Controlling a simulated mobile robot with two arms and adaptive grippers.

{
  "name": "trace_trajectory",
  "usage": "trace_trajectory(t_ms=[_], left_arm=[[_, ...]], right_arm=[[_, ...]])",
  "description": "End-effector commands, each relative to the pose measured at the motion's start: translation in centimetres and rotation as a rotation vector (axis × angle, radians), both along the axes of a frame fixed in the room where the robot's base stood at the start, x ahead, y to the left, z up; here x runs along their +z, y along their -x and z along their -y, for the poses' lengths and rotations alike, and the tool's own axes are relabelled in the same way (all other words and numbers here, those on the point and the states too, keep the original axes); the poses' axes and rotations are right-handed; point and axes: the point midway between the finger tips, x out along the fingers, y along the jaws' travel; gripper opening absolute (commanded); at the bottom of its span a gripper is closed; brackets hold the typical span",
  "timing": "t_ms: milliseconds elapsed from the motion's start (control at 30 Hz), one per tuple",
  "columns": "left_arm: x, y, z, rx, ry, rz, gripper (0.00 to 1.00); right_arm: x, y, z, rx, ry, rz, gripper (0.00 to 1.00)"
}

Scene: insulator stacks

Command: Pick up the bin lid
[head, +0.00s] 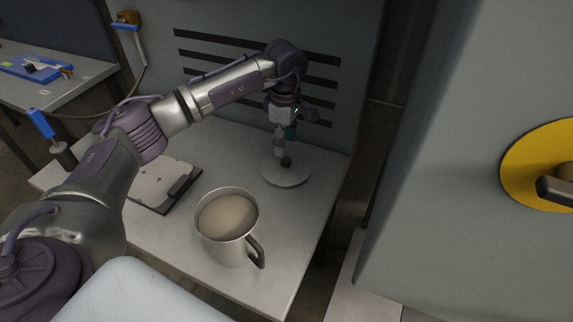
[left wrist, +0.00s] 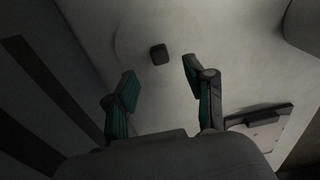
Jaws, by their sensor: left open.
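The bin lid (head: 285,175) looks like a pale grey round disc with a small dark knob (head: 286,161) at its centre. It lies flat on the table in the head view, near the back right. My left gripper (head: 283,150) is above the lid and points down at it. In the left wrist view, the two teal-padded fingers of my left gripper (left wrist: 160,85) are apart with nothing between them. The dark knob (left wrist: 158,54) shows beyond the fingertips, and the pale lid (left wrist: 128,42) blends into the table. My right gripper is not in view.
A metal container (head: 232,243) with a side handle and tan contents stands on the light table (head: 300,225) in front of the lid. A clipboard-like pad (head: 162,188) lies to the left. A slotted grey panel (head: 340,95) rises close behind.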

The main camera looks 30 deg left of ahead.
Motion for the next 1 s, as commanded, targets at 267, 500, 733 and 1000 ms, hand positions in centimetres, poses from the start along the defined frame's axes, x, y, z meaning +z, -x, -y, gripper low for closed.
trace_trajectory(t_ms=[267, 500, 733, 1000], left_arm=[[-2.3, 0.1, 0.1, -0.001, 0.000, -0.003, 0.54], [-5.7, 0.1, 0.2, -0.001, 0.002, -0.001, 0.54], [-6.4, 0.1, 0.2, -0.001, 0.000, 0.001, 0.54], [-6.4, 0.1, 0.2, -0.001, 0.001, 0.001, 0.23]], right_arm=[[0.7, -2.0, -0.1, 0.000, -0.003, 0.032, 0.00], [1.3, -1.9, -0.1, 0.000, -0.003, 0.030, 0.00], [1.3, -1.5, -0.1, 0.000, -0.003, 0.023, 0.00], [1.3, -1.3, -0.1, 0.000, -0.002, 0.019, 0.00]])
